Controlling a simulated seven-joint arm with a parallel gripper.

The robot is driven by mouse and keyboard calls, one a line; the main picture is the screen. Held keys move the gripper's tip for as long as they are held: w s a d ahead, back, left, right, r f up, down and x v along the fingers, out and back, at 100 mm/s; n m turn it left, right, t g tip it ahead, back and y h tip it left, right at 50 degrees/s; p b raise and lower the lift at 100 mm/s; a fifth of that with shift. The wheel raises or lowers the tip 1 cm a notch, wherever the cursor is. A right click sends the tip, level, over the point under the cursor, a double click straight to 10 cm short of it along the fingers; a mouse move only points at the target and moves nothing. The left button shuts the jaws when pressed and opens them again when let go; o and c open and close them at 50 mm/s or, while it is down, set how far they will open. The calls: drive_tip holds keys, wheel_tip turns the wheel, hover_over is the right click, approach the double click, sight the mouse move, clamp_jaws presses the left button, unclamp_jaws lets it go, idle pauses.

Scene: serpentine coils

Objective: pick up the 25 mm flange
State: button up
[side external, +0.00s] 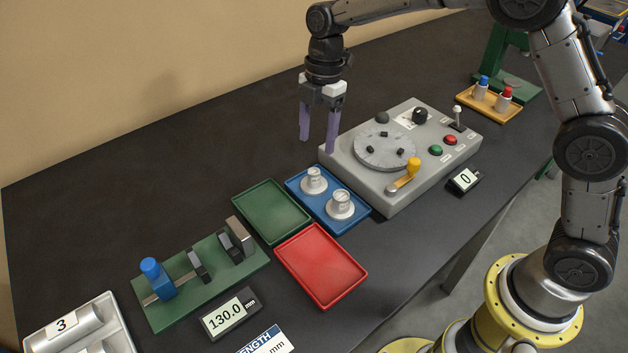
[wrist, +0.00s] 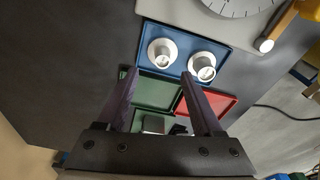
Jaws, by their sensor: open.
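Two silvery-white flanges, each a round base with a raised hub, stand in the blue tray (side external: 327,224). One flange (side external: 314,182) is at the back of the tray and the other flange (side external: 341,205) is nearer the front. In the wrist view they show as a left flange (wrist: 162,52) and a right flange (wrist: 203,67). Marks on their hubs are too small to read, so I cannot tell which is 25 mm. My gripper (side external: 318,145) has purple fingers, open and empty, above the table behind the blue tray. The fingers also show in the wrist view (wrist: 156,92).
A grey control box (side external: 360,187) with a round plate and yellow crank stands right of the blue tray. An empty green tray (side external: 251,215) and an empty red tray (side external: 347,290) lie beside it. A green fixture (side external: 163,318) and a 130.0 mm display (side external: 230,312) are at front left.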

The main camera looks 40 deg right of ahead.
sight(314, 171)
drive_tip(key=f, duration=0.4)
drive_tip(key=shift+a+f, duration=0.1)
drive_tip(key=shift+a, duration=0.15)
drive_tip(key=shift+s+a+f, duration=0.15)
drive_tip(key=shift+f, duration=0.7)
drive_tip(key=shift+s+a+f, duration=0.1)
drive_tip(key=shift+a+f, duration=0.1)
drive_tip(key=shift+f, duration=0.65)
drive_tip(key=shift+s+a+f, duration=0.15)
drive_tip(key=shift+f, duration=0.7)
clamp_jaws()
drive_tip(key=shift+r, duration=0.1)
